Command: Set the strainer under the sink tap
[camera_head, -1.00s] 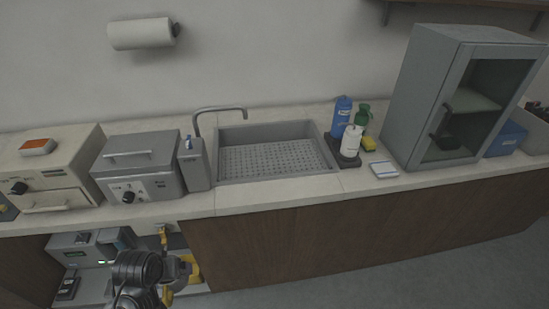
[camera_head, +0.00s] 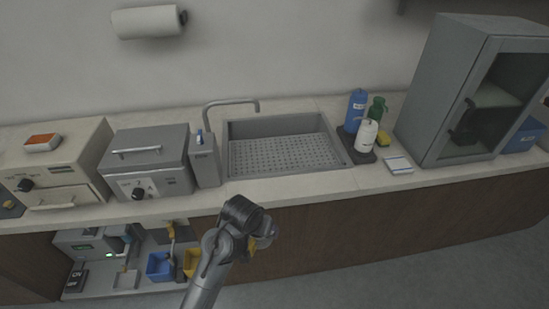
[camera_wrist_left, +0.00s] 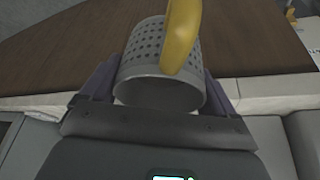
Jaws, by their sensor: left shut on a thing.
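The strainer (camera_wrist_left: 155,85) is a grey perforated cup with a yellow handle (camera_wrist_left: 181,35). In the left wrist view it sits between the two fingers of my left gripper, which is shut on it. In the head view my left gripper (camera_head: 264,230) is in front of the counter's wooden front, below the sink. Only a bit of yellow shows there, and the rest of the strainer is hidden by my arm. The sink (camera_head: 232,162) is a grey basin with a perforated floor, and looks empty. The thin grey tap (camera_head: 230,102) arches over its back left corner. My right gripper is not in view.
A grey dispenser (camera_head: 205,163) and a grey box device (camera_head: 149,163) stand left of the sink. Bottles (camera_head: 356,108) on a dark tray and a glass-fronted cabinet (camera_head: 450,95) stand to its right. Blue and yellow bins (camera_head: 160,265) are on the low shelf.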

